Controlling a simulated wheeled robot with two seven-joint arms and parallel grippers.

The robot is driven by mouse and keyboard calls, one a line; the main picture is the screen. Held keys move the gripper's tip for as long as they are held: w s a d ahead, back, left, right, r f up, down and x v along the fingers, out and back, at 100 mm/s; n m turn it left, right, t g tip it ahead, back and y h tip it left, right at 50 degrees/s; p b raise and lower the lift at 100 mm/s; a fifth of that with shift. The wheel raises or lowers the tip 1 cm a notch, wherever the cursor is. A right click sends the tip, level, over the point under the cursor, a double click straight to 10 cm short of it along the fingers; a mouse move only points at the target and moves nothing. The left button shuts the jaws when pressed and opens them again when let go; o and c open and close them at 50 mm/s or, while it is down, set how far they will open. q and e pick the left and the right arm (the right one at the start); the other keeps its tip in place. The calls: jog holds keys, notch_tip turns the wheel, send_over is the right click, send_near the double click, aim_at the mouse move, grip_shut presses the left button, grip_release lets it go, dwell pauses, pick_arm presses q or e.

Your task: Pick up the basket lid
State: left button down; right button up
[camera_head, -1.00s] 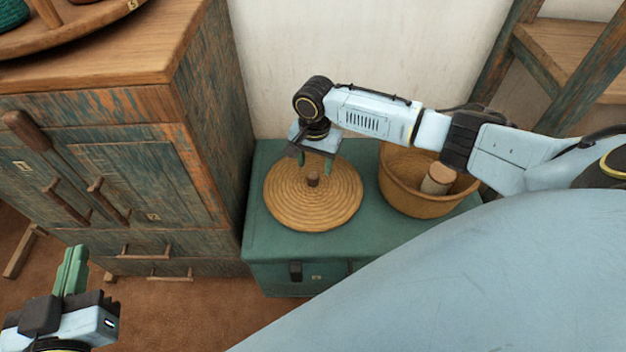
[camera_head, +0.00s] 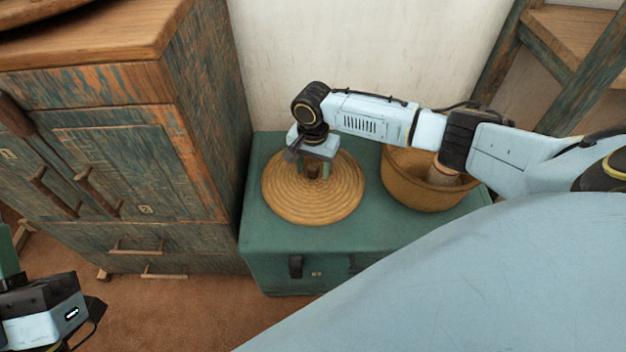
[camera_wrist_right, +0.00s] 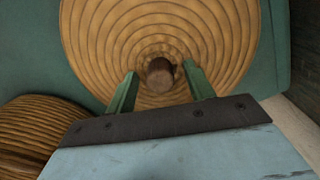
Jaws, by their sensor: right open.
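The basket lid (camera_head: 300,206) is a round, coiled straw disc lying flat on a green chest, with a dark wooden knob (camera_head: 313,171) at its middle. In the right wrist view the lid (camera_wrist_right: 98,50) fills the upper middle, and its knob (camera_wrist_right: 160,75) shows between the fingers. My right gripper (camera_head: 314,172) points down over the lid's centre. Its green fingers (camera_wrist_right: 160,88) are open, one on each side of the knob, with gaps visible. My left gripper (camera_head: 8,255) is at the lower left, cut by the picture edge, away from the lid.
The green chest (camera_head: 345,238) stands against the wall. The open woven basket (camera_head: 418,195) sits on it, right of the lid, with a pale wooden cylinder (camera_head: 441,174) inside. A worn wooden cabinet (camera_head: 120,175) rises close on the left. A wooden frame (camera_head: 580,90) stands at the right.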

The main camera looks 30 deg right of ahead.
jog(key=shift+c, duration=0.4)
grip_shut()
jog(key=shift+r, duration=0.15)
